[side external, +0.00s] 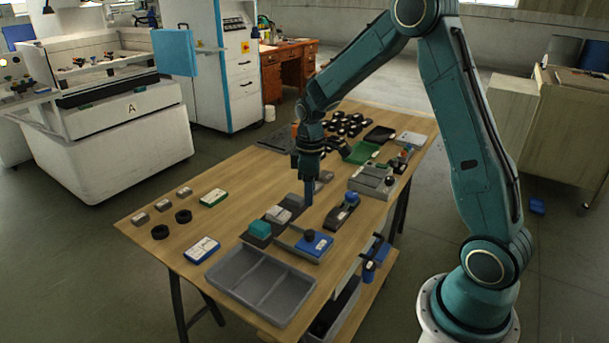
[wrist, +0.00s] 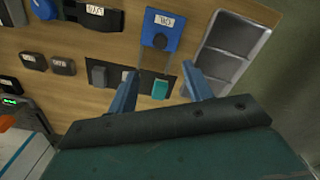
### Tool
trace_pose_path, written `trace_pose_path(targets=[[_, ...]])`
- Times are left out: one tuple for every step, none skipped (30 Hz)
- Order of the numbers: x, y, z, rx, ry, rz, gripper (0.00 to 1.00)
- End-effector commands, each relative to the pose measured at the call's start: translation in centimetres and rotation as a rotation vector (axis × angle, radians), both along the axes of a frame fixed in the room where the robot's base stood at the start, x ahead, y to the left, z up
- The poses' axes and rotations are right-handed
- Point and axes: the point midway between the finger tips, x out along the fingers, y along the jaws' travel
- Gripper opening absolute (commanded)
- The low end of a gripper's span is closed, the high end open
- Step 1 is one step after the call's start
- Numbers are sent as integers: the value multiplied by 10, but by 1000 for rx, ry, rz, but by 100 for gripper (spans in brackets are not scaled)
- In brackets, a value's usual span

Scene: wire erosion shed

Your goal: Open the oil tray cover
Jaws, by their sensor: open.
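In the wrist view the blue cover (wrist: 161,39) shows at top centre, with a white label that seems to read OIL upside down. It sits at one end of a grey tray or rail frame (side external: 287,238). My gripper (side external: 308,203) points down above the table, behind the cover in the side view. In the wrist view my gripper (wrist: 159,82) has its two blue fingers apart with nothing held. The cover is apart from the fingers.
A teal block (wrist: 160,90) and grey blocks in a dark holder lie beside the oil tray. An empty grey compartment tray (side external: 262,285) stands at the front edge. A dark tray with a blue knob (side external: 343,211) is to the right.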

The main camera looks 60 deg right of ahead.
Motion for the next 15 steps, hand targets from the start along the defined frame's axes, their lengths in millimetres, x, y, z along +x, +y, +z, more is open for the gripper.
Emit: trace_pose_path(targets=[[-1,0,-4,1,4,0,51],[-1,0,-7,1,4,0,51],[0,0,-10,1,3,0,51],[-1,0,-13,1,3,0,51],[-1,0,-17,1,4,0,51],[-1,0,-22,1,4,0,51],[-1,0,-26,1,4,0,51],[-1,0,-30,1,4,0,51],[-1,0,-36,1,4,0,51],[-1,1,-41,2,5,-1,51],[-1,1,-45,2,5,-1,51],[-1,1,-51,2,5,-1,51],[-1,1,-56,2,5,-1,51],[-1,1,-60,1,4,-1,51],[-1,1,-66,2,5,-1,51]])
